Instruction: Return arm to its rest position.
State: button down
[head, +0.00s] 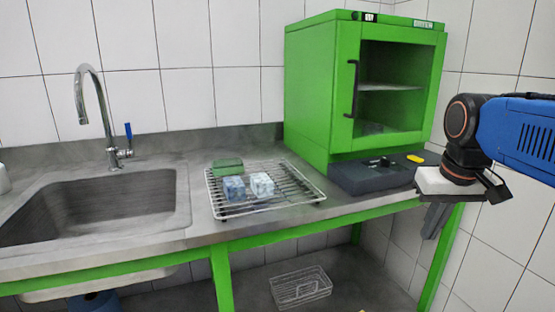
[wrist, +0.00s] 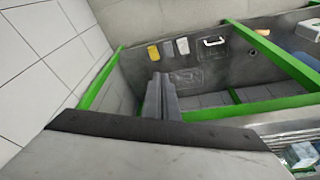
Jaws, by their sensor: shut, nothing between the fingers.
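My gripper (head: 432,224) hangs at the right in the head view, below the blue arm and the black wrist. It is beside the right end of the counter, near the dark blue-grey box. In the wrist view, the grey fingers of my gripper (wrist: 160,82) are together with nothing between them. They point towards a grey surface beyond. The contact between the gripper and the counter edge cannot be told from these views.
A green oven-like cabinet (head: 306,95) stands at the back right, with a dark box (head: 358,178) before it. A wire rack (head: 295,187) holds two bluish cubes and a green block. A sink (head: 100,205) is left. A wire basket (head: 300,288) sits below.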

jog(key=s+a+f+t, duration=0.1)
jog(key=s+a+f, duration=0.2)
jog(key=s+f, duration=0.8)
notch_tip(320, 180, down, 3)
jog(key=shift+s+a+f+n+t, duration=0.2)
jog(key=shift+a+n+t, duration=0.1)
jog(key=shift+n+t, duration=0.1)
